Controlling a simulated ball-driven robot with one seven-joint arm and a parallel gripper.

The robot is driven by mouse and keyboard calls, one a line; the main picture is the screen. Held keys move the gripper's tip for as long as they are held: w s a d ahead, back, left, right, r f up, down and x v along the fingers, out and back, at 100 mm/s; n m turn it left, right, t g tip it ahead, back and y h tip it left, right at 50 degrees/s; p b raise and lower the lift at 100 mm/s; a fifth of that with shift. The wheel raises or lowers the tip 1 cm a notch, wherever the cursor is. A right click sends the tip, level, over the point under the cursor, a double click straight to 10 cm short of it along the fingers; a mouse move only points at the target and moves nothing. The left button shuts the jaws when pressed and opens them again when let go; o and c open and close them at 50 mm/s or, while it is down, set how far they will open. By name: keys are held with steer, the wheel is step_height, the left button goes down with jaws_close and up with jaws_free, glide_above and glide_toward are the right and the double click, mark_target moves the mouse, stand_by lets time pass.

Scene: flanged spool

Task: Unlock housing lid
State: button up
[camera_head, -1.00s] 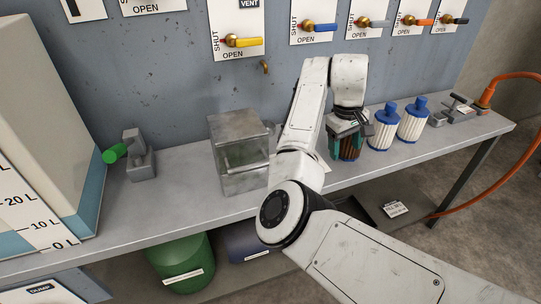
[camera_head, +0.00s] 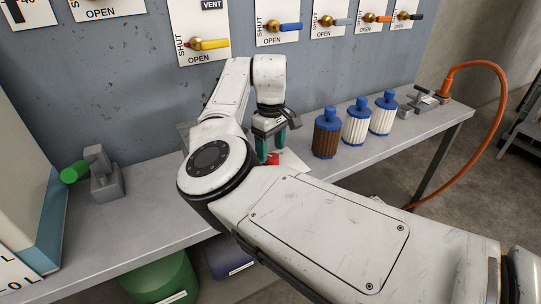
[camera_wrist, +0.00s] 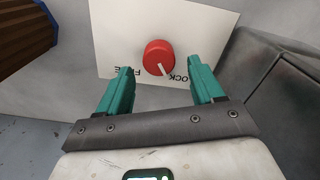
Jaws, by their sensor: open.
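The red knob (camera_wrist: 159,54) sits on a white plate (camera_wrist: 200,28) with black lettering, partly readable as "OCK" at right and "F…E" at left. A pale pointer line on the knob's near side lies between the words. My gripper (camera_wrist: 164,78) is open, its teal fingers apart on either side of the knob's near side, with nothing held. In the head view my gripper (camera_head: 272,148) hangs over the bench above the red knob (camera_head: 274,159). The grey metal housing (camera_wrist: 295,95) stands to the right in the wrist view; my arm mostly hides it in the head view.
A brown filter (camera_head: 327,134) and two white filters (camera_head: 356,121) with blue caps stand on the bench right of my gripper. Valve levers line the wall behind. An orange hose (camera_head: 500,100) hangs at right.

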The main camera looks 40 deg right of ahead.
steer(key=shift+f, duration=1.4)
steer(key=shift+r, duration=0.1)
steer(key=c, duration=1.1)
